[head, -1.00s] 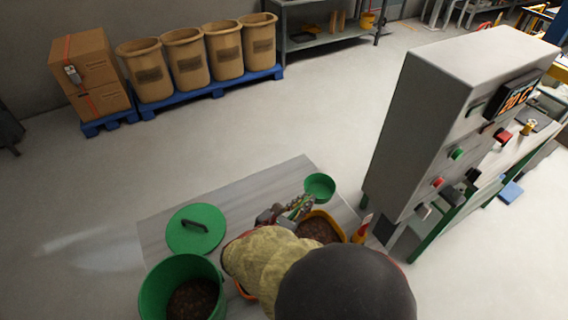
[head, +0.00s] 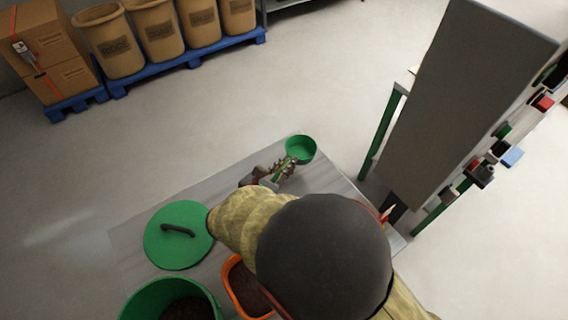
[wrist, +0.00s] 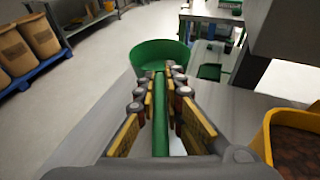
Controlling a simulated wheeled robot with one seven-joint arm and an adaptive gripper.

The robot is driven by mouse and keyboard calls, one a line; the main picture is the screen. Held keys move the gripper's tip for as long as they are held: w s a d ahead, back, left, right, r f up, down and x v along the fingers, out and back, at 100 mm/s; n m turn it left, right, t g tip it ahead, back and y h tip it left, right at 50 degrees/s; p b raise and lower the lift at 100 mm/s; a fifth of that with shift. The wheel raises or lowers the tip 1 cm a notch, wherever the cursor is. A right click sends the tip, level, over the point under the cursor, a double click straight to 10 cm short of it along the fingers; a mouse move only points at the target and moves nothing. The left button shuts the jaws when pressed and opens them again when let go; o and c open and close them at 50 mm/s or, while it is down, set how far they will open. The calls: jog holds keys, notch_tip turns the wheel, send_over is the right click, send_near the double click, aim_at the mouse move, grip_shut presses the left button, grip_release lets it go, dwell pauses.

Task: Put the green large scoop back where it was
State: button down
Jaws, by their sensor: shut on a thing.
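The green large scoop (head: 300,149) has a round bowl and a straight green handle. My gripper (head: 279,171) is shut on the handle, with the bowl out ahead of the fingers. In the wrist view the bowl (wrist: 160,57) is beyond the fingertips, and the handle runs back between the yellow-padded fingers of my gripper (wrist: 160,105). The scoop is over the far corner of the grey table (head: 240,176). I cannot tell whether it touches the tabletop.
A green lid (head: 170,243) with a black handle lies on the table at left. A green bucket (head: 135,303) of brown material is in front of it. An orange container (head: 232,290) is partly hidden by my arm. A grey cabinet (head: 455,110) stands close on the right. Open floor lies beyond the table.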

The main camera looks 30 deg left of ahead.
jog(key=shift+w+a+f, duration=0.15)
jog(key=shift+a+f, duration=0.05)
jog(key=shift+f, duration=0.3)
jog(key=shift+f+b, duration=2.85)
jog(key=shift+f, duration=0.45)
jog(key=shift+f+b, duration=0.3)
jog(key=shift+f, duration=0.3)
jog(key=c, duration=1.8)
grip_release()
jog(key=v, duration=0.7)
jog(key=shift+s+r, duration=0.1)
jog(key=shift+s, duration=0.15)
